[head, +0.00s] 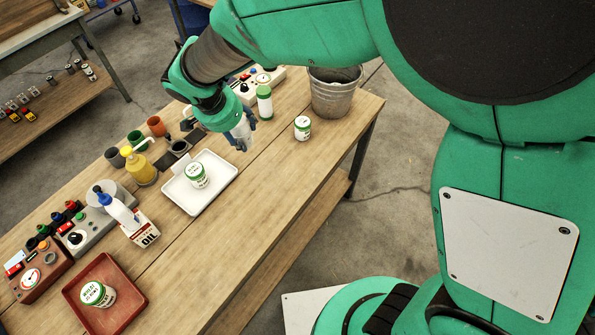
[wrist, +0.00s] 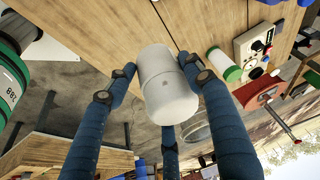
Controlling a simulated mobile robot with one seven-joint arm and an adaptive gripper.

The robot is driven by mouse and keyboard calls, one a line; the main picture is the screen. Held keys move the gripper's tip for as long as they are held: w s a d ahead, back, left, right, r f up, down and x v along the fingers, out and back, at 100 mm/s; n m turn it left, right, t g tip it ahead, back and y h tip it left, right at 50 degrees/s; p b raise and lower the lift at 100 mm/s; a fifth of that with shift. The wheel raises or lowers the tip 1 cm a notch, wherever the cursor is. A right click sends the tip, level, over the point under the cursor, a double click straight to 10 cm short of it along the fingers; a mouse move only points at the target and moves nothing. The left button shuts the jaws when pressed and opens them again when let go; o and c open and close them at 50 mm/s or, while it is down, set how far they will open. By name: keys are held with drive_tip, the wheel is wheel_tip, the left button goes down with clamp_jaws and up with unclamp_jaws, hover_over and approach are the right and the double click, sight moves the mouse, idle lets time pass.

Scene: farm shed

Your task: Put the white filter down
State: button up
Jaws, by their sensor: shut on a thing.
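The white filter (wrist: 165,85) is a plain white cylinder with a rounded end. In the wrist view it sits between the blue fingers of my gripper (wrist: 160,100), which is shut on it. In the head view my gripper (head: 241,131) is over the far side of the wooden workbench (head: 235,215), between the white tray and the green-and-white cylinder. The filter is mostly hidden by the fingers there. I cannot tell whether it touches the bench.
A green-and-white cylinder (head: 265,103), a small jar (head: 302,128) and a metal bucket (head: 334,95) stand nearby. The bench's front middle is clear.

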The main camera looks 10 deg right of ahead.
drive_tip(key=s+d+f+m+g+h+b, duration=0.1)
drive_tip(key=s+d+f+m, duration=0.15)
drive_tip(key=s+d, duration=0.6)
drive_tip(key=s+d+f+m+b, duration=0.1)
drive_tip(key=s+d+f+m, duration=0.15)
drive_tip(key=s+d, duration=0.6)
drive_tip(key=x, duration=1)
drive_tip(key=shift+a, duration=0.35)
drive_tip(key=shift+w, duration=0.2)
drive_tip(key=w+a, duration=0.1)
drive_tip(key=w, duration=0.4)
drive_tip(key=w+a+f, duration=0.1)
drive_tip(key=w, duration=0.3)
drive_tip(key=w+a, duration=0.1)
drive_tip(key=w, duration=0.4)
drive_tip(key=shift+w+f, duration=0.25)
drive_tip(key=shift+w, duration=0.1)
drive_tip(key=shift+w+a+b, duration=0.1)
drive_tip(key=shift+w+b, duration=0.2)
drive_tip(key=shift+w, duration=0.15)
drive_tip(key=shift+f+b, duration=0.4)
drive_tip(key=shift+f, duration=1.4)
drive_tip(key=shift+f+b, duration=0.15)
drive_tip(key=shift+b, duration=0.15)
